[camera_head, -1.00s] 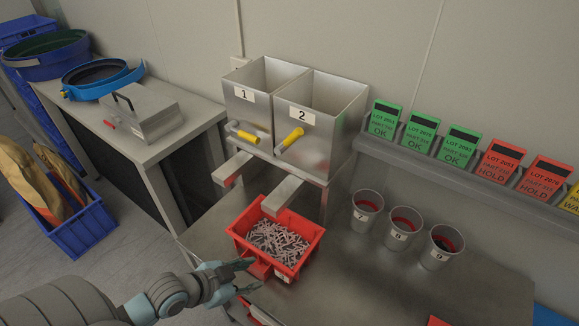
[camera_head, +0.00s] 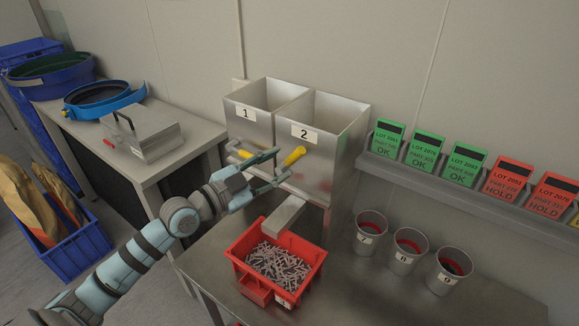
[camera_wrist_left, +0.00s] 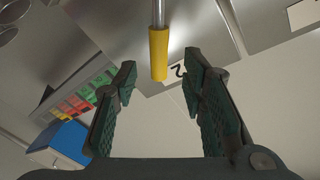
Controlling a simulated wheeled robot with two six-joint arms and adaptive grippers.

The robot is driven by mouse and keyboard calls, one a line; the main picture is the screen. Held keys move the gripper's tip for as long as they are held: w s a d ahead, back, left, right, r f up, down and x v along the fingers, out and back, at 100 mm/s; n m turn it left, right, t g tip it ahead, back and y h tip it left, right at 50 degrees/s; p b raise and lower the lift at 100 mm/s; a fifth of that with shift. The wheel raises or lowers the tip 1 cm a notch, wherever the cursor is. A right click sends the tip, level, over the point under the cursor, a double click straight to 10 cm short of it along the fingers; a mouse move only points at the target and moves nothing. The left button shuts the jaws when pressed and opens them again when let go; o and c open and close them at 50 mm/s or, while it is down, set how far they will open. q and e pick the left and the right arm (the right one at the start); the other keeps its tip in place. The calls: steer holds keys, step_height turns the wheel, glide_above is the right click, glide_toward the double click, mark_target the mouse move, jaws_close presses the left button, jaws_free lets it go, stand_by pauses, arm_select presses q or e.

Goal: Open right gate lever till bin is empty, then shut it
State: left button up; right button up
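Two steel bins stand side by side, labelled 1 (camera_head: 234,127) and 2 (camera_head: 322,160). The right gate lever, on bin 2, has a yellow grip (camera_head: 293,156) that slants up to the right. The left lever's yellow grip (camera_head: 242,153) shows beside my gripper. My left gripper (camera_head: 281,166) is open just in front of the right lever. In the left wrist view, the yellow grip (camera_wrist_left: 158,55) lies centred between the spread fingertips (camera_wrist_left: 161,72), with gaps on both sides. The bins' insides look empty from here, but their lower parts are hidden. My right gripper is out of view.
A red tray (camera_head: 244,276) with many small metal parts sits under the right chute (camera_head: 285,214). Three numbered cups (camera_head: 405,252) stand to its right. A ledge of green and red lot cards (camera_head: 423,145) runs along the wall. A side bench (camera_head: 190,139) is at left.

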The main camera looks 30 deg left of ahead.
mark_target(292, 157)
arm_select(q)
steer(key=x, duration=0.4)
steer(key=shift+w+d+p, duration=0.1)
steer(key=shift+w+p, duration=0.2)
steer(key=shift+w, duration=0.05)
steer(key=shift+w+d, duration=0.1)
steer(key=shift+d, duration=0.1)
steer(key=shift+a, duration=0.1)
steer(key=shift+c, duration=0.6)
jaws_close()
